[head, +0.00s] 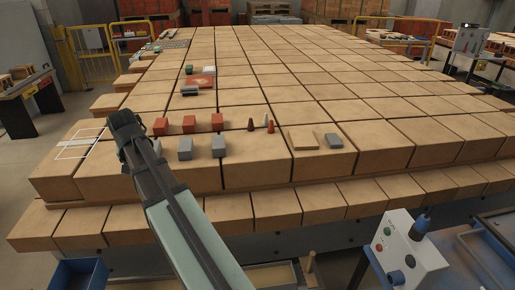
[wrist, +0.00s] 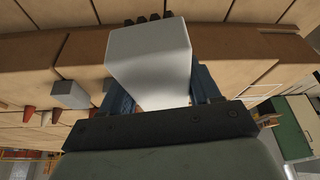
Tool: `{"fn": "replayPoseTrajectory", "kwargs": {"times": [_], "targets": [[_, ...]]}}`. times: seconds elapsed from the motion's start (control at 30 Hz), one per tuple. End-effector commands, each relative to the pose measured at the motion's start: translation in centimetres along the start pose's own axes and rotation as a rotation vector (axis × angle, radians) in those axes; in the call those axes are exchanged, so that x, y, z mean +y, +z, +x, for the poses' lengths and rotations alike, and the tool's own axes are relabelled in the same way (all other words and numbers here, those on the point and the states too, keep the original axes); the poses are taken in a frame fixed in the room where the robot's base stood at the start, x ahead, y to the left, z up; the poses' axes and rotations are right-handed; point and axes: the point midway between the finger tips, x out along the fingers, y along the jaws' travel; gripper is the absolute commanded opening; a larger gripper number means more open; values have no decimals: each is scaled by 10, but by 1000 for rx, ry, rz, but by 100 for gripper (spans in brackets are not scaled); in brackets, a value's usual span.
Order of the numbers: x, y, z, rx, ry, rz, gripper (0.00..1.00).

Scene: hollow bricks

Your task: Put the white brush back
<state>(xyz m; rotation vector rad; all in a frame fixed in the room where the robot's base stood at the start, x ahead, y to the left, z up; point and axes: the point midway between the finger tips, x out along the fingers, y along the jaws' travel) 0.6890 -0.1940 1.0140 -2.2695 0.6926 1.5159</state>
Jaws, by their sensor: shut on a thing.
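In the wrist view my gripper (wrist: 162,95) is shut on a pale grey-white block (wrist: 148,58), with one blue finger on each side of it. In the head view my gripper (head: 123,128) is over the left part of the brick platform, beside a white outlined rectangle (head: 80,143). The held block is hidden behind the arm there. I cannot clearly make out a white brush elsewhere; small items far back are too small to identify.
Red bricks (head: 189,124) stand in a row right of my gripper, with grey bricks (head: 218,145) in front. Small cones (head: 250,125), a tan slab (head: 302,138) and a grey block (head: 333,142) lie further right. A red plate (head: 201,82) lies behind. The platform's right side is clear.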

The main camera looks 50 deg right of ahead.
Motion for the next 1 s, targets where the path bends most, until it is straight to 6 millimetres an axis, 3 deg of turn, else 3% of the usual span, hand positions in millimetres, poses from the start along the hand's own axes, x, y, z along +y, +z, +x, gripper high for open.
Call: {"fn": "replayPoseTrajectory", "kwargs": {"times": [0.03, 0.4, 1.0], "targets": [[17, -8, 2, 0, 10, 25, 38], [128, -47, 15, -1, 70, 168, 38], [321, -85, 34, -7, 136, 330, 38]]}}
